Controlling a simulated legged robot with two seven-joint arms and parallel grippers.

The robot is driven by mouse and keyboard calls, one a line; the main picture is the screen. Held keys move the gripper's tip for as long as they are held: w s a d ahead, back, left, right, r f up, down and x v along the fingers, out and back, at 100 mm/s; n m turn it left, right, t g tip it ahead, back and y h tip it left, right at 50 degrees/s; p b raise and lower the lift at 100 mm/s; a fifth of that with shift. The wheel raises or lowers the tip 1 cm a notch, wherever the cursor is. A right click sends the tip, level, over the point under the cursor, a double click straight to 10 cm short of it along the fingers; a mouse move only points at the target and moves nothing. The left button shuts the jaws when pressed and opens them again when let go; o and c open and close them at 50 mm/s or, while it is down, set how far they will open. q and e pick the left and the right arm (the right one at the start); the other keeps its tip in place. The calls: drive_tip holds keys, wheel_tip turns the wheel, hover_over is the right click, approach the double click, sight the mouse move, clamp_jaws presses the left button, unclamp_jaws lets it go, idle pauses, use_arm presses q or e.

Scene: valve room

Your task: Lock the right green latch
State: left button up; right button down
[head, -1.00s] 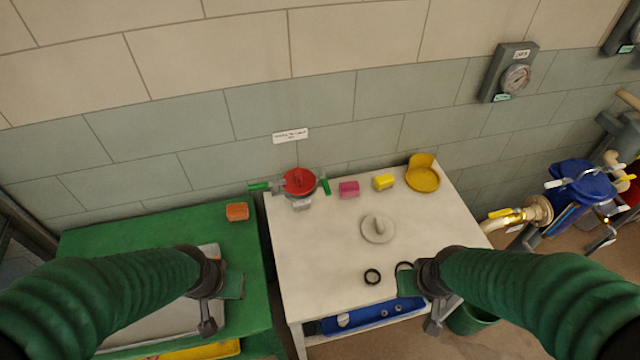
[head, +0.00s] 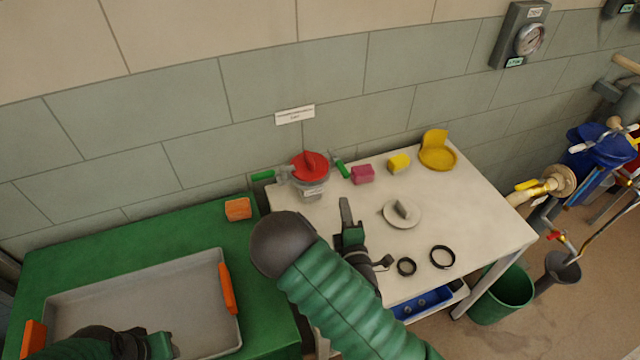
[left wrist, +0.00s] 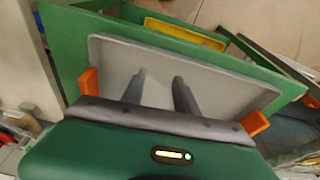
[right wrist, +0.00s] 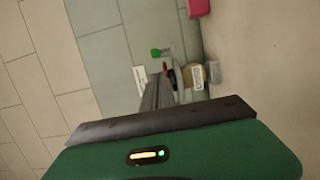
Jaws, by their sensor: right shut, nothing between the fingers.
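A clear jar (head: 314,187) with a red lid (head: 310,166) stands at the back left of the white table. The right green latch (head: 341,169) slants out from the jar's right side. The left green latch (head: 263,176) sticks out to the left. My right gripper (head: 346,208) is shut and empty, in front of the jar, below and apart from the right latch in the picture. In the right wrist view the right latch (right wrist: 156,52) shows beyond the fingertips, and the jar is partly hidden. My left gripper (left wrist: 158,80) is open and empty over the grey tray (left wrist: 215,95).
An orange block (head: 238,209) lies on the green table (head: 120,240). The wall stands close behind.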

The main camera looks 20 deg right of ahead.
approach(338, 166)
use_arm(q)
drive_tip(key=shift+a+r, duration=0.1)
drive_tip(key=shift+r, duration=0.2)
use_arm(e)
drive_tip(key=w, duration=0.3)
drive_tip(key=w+f, duration=0.1)
drive_tip(key=w, duration=0.1)
drive_tip(key=shift+w+d, duration=0.3)
drive_tip(key=shift+w, duration=0.05)
use_arm(q)
drive_tip(key=shift+a, duration=0.15)
use_arm(e)
drive_tip(key=shift+a, duration=0.1)
use_arm(q)
drive_tip(key=shift+s+f, duration=0.1)
